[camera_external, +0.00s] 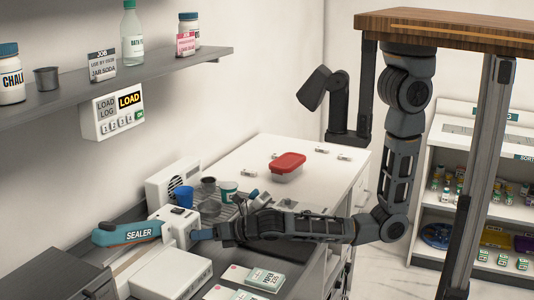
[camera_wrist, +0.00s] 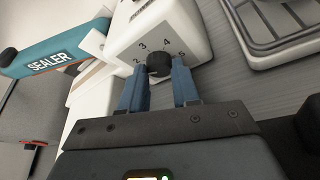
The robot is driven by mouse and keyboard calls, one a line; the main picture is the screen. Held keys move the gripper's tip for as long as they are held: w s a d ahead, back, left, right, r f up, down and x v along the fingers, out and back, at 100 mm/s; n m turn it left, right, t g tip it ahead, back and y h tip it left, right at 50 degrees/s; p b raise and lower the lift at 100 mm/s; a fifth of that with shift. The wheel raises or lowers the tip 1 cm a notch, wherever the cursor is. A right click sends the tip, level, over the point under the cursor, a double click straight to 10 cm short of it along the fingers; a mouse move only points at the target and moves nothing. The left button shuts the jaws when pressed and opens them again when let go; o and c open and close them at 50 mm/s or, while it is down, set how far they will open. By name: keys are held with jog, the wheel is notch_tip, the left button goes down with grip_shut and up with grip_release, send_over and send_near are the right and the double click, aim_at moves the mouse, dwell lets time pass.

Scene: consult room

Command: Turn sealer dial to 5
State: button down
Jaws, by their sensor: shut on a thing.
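The sealer has a teal arm (camera_external: 127,233) labelled SEALER and a white body (camera_external: 180,226) on the counter. In the wrist view its white housing (camera_wrist: 196,18) carries a round black dial (camera_wrist: 159,63) with the numbers 2, 3, 4 and 5 around it. My gripper (camera_wrist: 160,76) has its two blue fingers on either side of the dial and is shut on it. The dial's pointer mark cannot be made out. In the external view my gripper (camera_external: 203,234) reaches the sealer's right side, and the dial is hidden there.
Behind the sealer stand a blue cup (camera_external: 183,197) and a rack (camera_external: 240,194) with cups. Packets (camera_external: 265,278) lie in front. A red-lidded box (camera_external: 288,166) sits on the white counter. A shelf (camera_external: 150,75) with bottles hangs above.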

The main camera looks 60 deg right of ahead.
jog(key=shift+m, duration=0.4)
jog(key=shift+y, duration=0.3)
jog(key=c, duration=0.8)
grip_release()
